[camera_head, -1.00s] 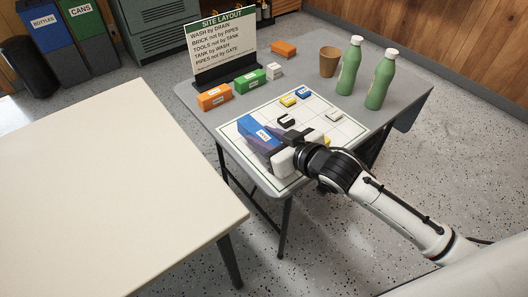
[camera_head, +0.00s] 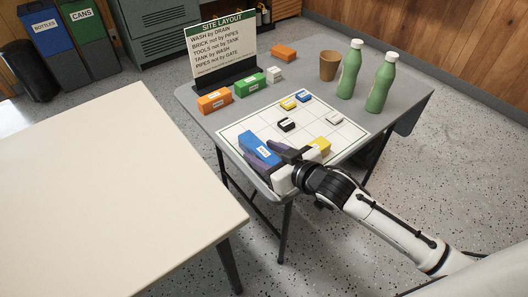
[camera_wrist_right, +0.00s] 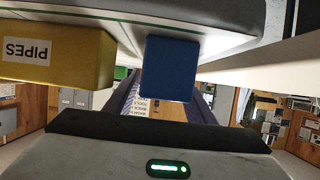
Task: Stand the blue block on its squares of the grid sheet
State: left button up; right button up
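The blue block (camera_head: 260,149) has a white label and lies level at the front left of the grid sheet (camera_head: 232,131). I cannot tell whether it touches the sheet or is held just above it. My right gripper (camera_head: 266,154) has its fingers on either side of the block and appears shut on it. In the right wrist view the blue block (camera_wrist_right: 168,68) shows between the fingers. The yellow PIPES block (camera_wrist_right: 55,55) is close beside it; in the head view this yellow block (camera_head: 320,145) is partly hidden by my gripper. My left gripper is out of view.
A black piece (camera_head: 286,125), a white piece (camera_head: 334,118), and small yellow (camera_head: 288,103) and blue (camera_head: 303,97) pieces are on the sheet. Orange (camera_head: 214,100) and green (camera_head: 249,84) blocks stand behind it, near the sign (camera_head: 222,48). Green bottles (camera_head: 380,81) and a cup (camera_head: 329,64) are back right.

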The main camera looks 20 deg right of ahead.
jog(key=shift+r, duration=0.1)
jog(key=p+v, duration=0.1)
jog(key=v, duration=1.1)
jog(key=shift+r, duration=0.15)
